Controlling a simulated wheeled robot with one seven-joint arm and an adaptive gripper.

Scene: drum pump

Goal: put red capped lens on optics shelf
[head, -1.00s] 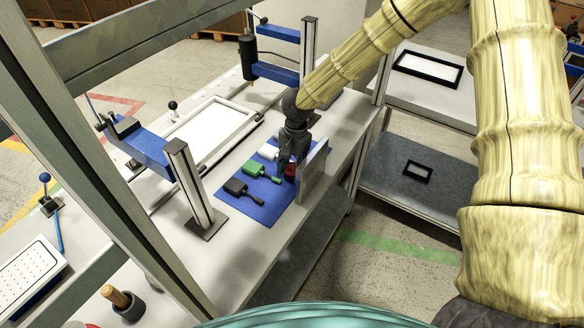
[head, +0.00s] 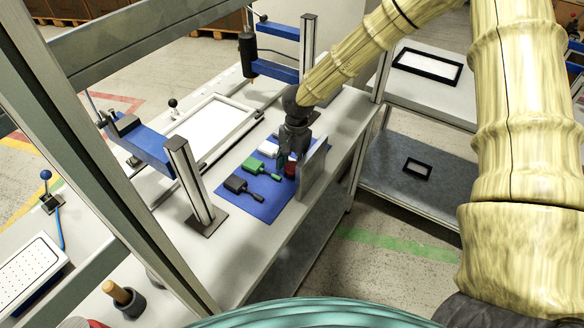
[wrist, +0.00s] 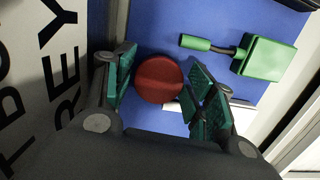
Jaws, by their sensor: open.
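The red capped lens (wrist: 158,78) shows in the wrist view as a round dark red cap above a blue mat (wrist: 150,118). My gripper (wrist: 163,87) is open, with green-padded fingers on the left and right of the cap. I see a small gap on the left; contact on the right is hard to tell. In the head view my gripper (head: 287,163) points down at the mat's right end, and the red cap (head: 291,169) is partly hidden by the fingers. A shelf unit at right has a lower shelf (head: 385,185); no label identifies the optics shelf.
A grey upright plate (head: 312,172) stands close right of my gripper. Green (head: 253,165), black (head: 235,185) and white (head: 268,147) handled items lie on the mat. Small (head: 417,169) and large (head: 428,67) black frames lie on the lower and upper right shelves.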

